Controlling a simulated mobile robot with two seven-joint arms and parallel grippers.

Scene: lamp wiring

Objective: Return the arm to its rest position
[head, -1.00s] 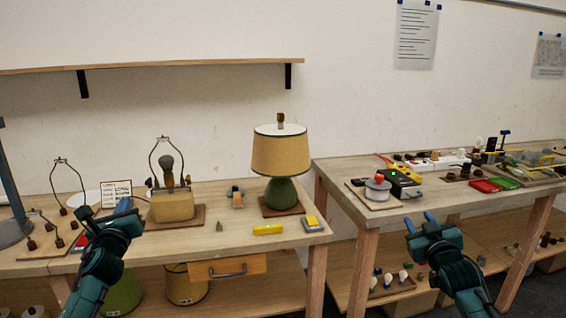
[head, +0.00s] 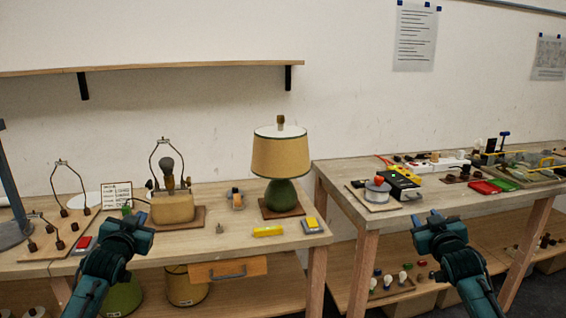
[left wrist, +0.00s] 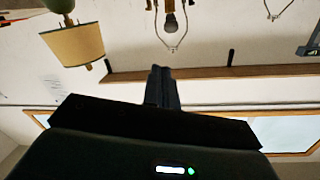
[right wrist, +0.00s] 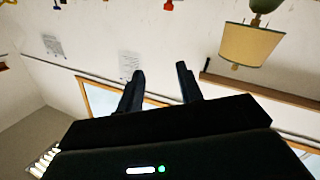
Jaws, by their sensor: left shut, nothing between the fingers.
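My left gripper (head: 138,222) is in front of the left table in the head view, near its front edge. It is shut and empty; its fingers show together in the left wrist view (left wrist: 162,88). My right gripper (head: 430,220) is in front of the right table, lower than its top. Its two fingers stand apart with nothing between them in the right wrist view (right wrist: 160,88). Neither gripper touches an object that I can see.
The left table (head: 205,248) holds a green lamp with a tan shade (head: 280,152), a lamp base with a bare bulb (head: 172,206) and a yellow block (head: 268,231). The right table (head: 345,190) holds a spool (head: 377,190) and a power strip (head: 440,163). A wall shelf (head: 180,66) hangs above.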

